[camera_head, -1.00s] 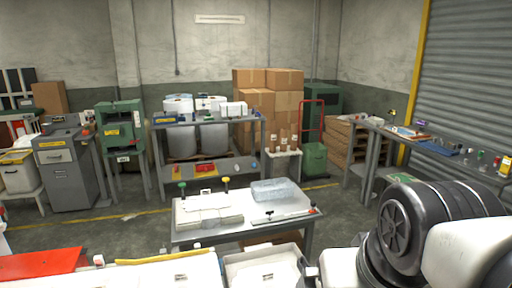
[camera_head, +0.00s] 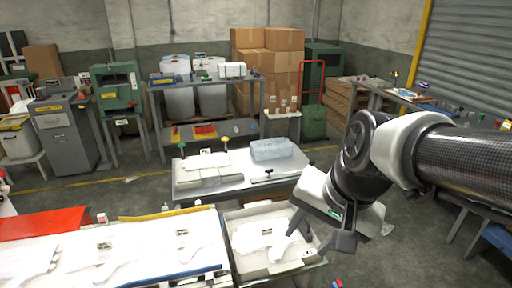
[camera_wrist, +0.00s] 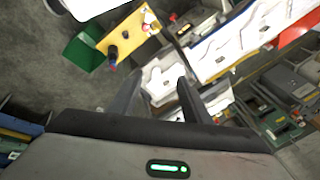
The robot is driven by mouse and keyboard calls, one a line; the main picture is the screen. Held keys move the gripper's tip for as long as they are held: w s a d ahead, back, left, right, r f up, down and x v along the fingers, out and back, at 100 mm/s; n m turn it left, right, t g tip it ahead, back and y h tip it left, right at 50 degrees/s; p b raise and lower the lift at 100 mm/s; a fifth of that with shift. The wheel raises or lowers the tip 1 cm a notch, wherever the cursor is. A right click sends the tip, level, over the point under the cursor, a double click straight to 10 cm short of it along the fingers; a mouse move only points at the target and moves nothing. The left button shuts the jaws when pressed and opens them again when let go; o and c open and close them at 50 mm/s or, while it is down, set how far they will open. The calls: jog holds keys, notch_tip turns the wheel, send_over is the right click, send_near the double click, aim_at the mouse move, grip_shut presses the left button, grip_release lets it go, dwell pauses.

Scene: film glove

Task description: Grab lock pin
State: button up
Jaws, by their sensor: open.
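I cannot pick out the lock pin for certain. Two small upright pieces, one with a green top (camera_head: 181,147) and one with a yellow top (camera_head: 225,141), stand at the back of the middle table (camera_head: 300,160) in the head view. A small red-and-blue piece (camera_head: 337,283) shows at the bottom edge. My gripper (camera_head: 316,238) is open, above the floor beside a pale tray. In the wrist view my gripper (camera_wrist: 158,80) has its fingers apart, with the tray behind them and no object visibly held.
The pale tray (camera_head: 231,256) holds a white flat piece. A long white bench (camera_head: 130,265) lies left of it. A yellow-topped stand (camera_wrist: 128,38) with dark items and a green bin (camera_wrist: 84,50) shows in the wrist view. A right-hand bench (camera_head: 400,97) carries small items.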

jog(key=w+a+f+m+g+b, duration=0.1)
jog(key=w+a+f+m+b, duration=0.15)
jog(key=f+m, duration=0.4)
jog(key=w+a+f+m+g+b, duration=0.1)
jog(key=w+a+f+m, duration=0.25)
jog(key=f, duration=0.55)
jog(key=w+a+f+m+g+b, duration=0.2)
jog(key=w+f+m, duration=0.2)
jog(key=f, duration=0.4)
jog(key=f+m+b, duration=0.2)
jog(key=f, duration=0.6)
jog(key=w+f+m+h+b, duration=0.1)
jog(key=f+m+b, duration=0.1)
jog(key=f, duration=0.6)
jog(key=w+f+m+h+b, duration=0.1)
jog(key=f+m+b, duration=0.1)
jog(key=f, duration=0.6)
jog(key=shift+a+f+m, duration=0.2)
jog(key=shift+a+m, duration=0.2)
jog(key=shift+m, duration=0.5)
jog(key=shift+s+a+f+b, duration=0.1)
jog(key=shift+f+b, duration=1.15)
jog(key=shift+f, duration=1.6)
jog(key=c, duration=1.1)
